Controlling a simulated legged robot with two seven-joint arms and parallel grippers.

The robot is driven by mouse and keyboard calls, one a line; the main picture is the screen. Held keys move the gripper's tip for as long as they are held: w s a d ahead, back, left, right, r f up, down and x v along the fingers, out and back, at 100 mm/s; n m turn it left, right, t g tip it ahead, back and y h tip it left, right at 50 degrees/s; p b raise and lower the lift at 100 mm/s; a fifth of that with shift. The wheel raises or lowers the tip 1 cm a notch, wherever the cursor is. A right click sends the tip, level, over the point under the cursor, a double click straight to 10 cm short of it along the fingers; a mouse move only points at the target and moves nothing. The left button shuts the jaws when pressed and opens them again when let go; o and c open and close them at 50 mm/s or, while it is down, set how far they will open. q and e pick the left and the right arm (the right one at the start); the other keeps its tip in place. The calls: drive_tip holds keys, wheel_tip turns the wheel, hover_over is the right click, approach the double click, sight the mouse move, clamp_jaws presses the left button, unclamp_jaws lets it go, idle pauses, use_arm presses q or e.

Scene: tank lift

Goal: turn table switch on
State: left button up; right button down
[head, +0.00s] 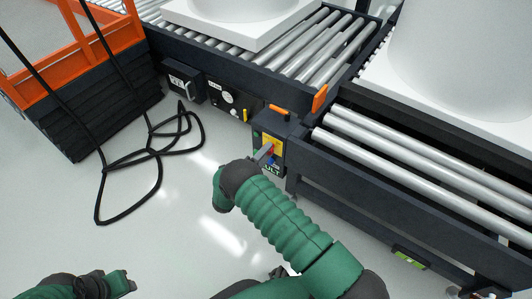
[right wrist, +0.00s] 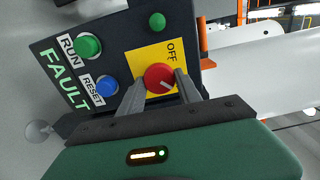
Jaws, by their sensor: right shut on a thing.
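The table switch is a red rotary knob (right wrist: 159,76) on a yellow plate (right wrist: 142,58) marked OFF, on a dark control box (head: 258,131) at the conveyor's corner. In the right wrist view, the knob's white line points obliquely, not clearly at the OFF label. My right gripper (head: 265,153) is shut on the knob, one finger on each side; it also shows in the right wrist view (right wrist: 158,88). In the head view the gripper partly hides the knob. My left gripper (head: 128,283) is low at the left, away from the box; its jaws are unclear.
The box also has a green RUN button (right wrist: 88,46), a blue RESET button (right wrist: 106,86) and a small green lamp (right wrist: 157,20). Roller conveyors (head: 420,185) carry white tanks (head: 470,60). A black cable (head: 150,152) lies on the floor beside an orange-railed lift (head: 75,60).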

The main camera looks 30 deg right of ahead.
drive_tip(key=shift+s+f, duration=0.2)
drive_tip(key=shift+f, duration=0.1)
drive_tip(key=c, duration=0.9)
unclamp_jaws()
drive_tip(key=shift+o, duration=0.4)
drive_tip(key=shift+r, duration=0.1)
drive_tip(key=shift+w, duration=0.1)
drive_tip(key=shift+a+r, duration=0.1)
drive_tip(key=p+v, duration=0.5)
drive_tip(key=v, duration=1.1)
drive_tip(key=shift+a, duration=0.3)
